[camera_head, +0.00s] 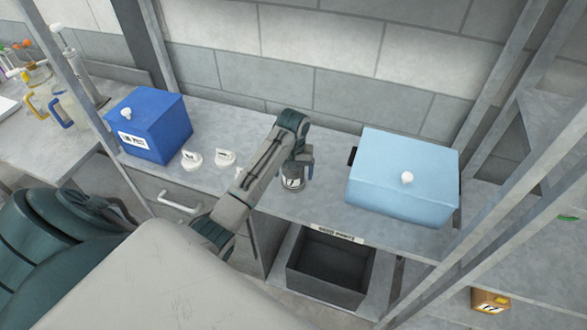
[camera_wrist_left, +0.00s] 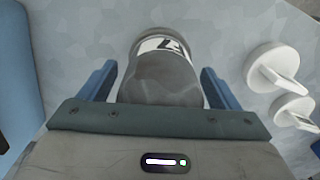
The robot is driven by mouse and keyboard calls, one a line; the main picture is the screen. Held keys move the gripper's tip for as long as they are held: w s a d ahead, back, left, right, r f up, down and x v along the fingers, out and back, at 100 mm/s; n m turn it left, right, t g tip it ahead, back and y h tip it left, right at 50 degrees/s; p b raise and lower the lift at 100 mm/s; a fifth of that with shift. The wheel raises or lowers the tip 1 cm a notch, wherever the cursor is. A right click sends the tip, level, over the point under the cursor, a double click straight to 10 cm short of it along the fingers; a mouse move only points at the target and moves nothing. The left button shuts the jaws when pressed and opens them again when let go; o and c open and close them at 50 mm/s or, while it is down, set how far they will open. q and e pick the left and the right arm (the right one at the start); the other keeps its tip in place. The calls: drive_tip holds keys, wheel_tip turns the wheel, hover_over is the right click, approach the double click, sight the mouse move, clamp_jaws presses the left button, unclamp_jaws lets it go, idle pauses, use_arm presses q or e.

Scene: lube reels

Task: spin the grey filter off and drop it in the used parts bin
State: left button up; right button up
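In the left wrist view the filter (camera_wrist_left: 160,80) lies between the two blue fingers of my left gripper (camera_wrist_left: 158,80). The fingers are apart, with narrow gaps visible beside the filter near the tips. In the head view my left gripper (camera_head: 298,168) is at the filter, partly hidden by its own arm. The used parts bin (camera_head: 326,286) is a dark grey open box below the counter; its visible inside looks empty. My right gripper is out of view.
A light blue box (camera_head: 400,175) stands right of the filter. A dark blue box (camera_head: 150,125) and white knobs or caps (camera_head: 225,158) are to the left. Metal posts (camera_head: 470,180) stand at the right. A "used parts" sign (camera_head: 338,233) is on the counter edge.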

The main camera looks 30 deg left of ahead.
use_arm(q)
drive_tip(key=c, duration=1.1)
drive_tip(key=shift+n, duration=2.6)
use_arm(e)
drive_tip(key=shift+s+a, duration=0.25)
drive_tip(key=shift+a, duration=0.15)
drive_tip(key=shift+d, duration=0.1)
